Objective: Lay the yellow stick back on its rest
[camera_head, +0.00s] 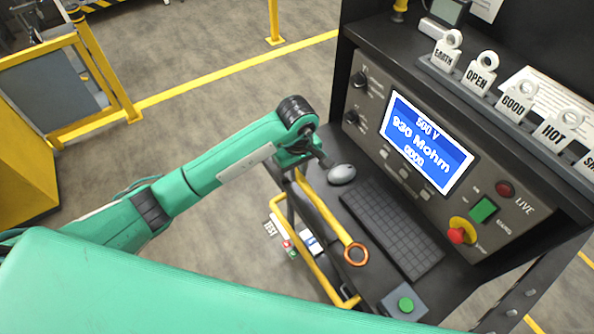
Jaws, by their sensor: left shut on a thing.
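My left gripper (300,170) is shut on the yellow stick (322,209), near its upper end. The stick slants down to the right and ends in a copper-coloured ring (355,254), which appears over the left edge of the console shelf, beside the keyboard. From this view I cannot tell whether the ring touches the shelf. I cannot clearly pick out the stick's rest. My right gripper is not in view.
The black console (380,291) carries a mouse (341,174), a keyboard (391,228), a green button box (404,304) and a lit screen (427,143). A yellow rail (306,268) runs along its left side. Tags stand on the upper ledge.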

